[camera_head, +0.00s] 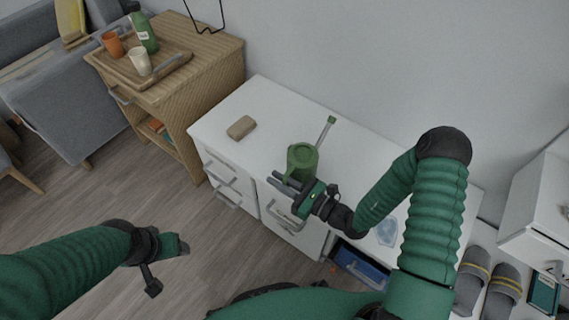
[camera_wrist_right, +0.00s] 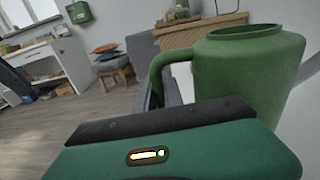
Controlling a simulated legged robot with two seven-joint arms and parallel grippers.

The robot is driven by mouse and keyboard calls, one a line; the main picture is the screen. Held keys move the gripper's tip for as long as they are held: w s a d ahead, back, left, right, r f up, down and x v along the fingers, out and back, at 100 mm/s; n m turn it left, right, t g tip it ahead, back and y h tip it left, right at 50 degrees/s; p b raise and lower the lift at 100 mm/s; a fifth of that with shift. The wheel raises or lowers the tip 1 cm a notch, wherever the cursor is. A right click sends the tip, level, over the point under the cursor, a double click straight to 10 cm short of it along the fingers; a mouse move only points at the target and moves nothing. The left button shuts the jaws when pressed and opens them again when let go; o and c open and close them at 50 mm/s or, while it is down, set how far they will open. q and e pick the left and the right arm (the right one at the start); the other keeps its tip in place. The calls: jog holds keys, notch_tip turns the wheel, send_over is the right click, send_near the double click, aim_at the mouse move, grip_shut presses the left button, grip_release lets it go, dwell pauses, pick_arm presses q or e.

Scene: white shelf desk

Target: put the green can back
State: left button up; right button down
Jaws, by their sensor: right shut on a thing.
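The green can (camera_head: 301,162) is a watering can with a long thin spout pointing to the upper right, over the white shelf desk (camera_head: 262,98). It looks upright. My right gripper (camera_head: 288,183) is at its near side, shut on its handle. In the right wrist view, the can (camera_wrist_right: 245,72) fills the upper right and its curved handle (camera_wrist_right: 160,68) runs down between the fingers, partly hidden. I cannot tell whether the can's base touches the desk top. My left gripper (camera_head: 180,246) is low at the left over the floor, with no object seen in it; its jaws are unclear.
A tan block (camera_head: 241,127) lies on the desk left of the can. A wooden cabinet (camera_head: 215,55) at the back left bears a tray with a green bottle (camera_head: 145,35) and two cups. Slippers (camera_head: 470,282) and a white drawer unit (camera_head: 540,205) are at the right.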

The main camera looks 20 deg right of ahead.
jog(key=w+b, duration=0.1)
jog(key=w, duration=0.2)
jog(key=w+d+b, duration=0.1)
jog(key=w, duration=0.2)
jog(key=w+d+f+b, duration=0.1)
jog(key=w, duration=0.1)
jog(key=shift+w, duration=0.75)
jog(key=f+b, duration=0.3)
jog(key=f, duration=0.1)
jog(key=shift+w+d+b, duration=0.2)
jog(key=shift+w+b, duration=0.05)
jog(key=shift+b, duration=0.1)
jog(key=shift+r, duration=0.3)
jog(key=c, duration=1.5)
grip_release()
jog(key=shift+f, duration=0.1)
jog(key=shift+o, duration=0.2)
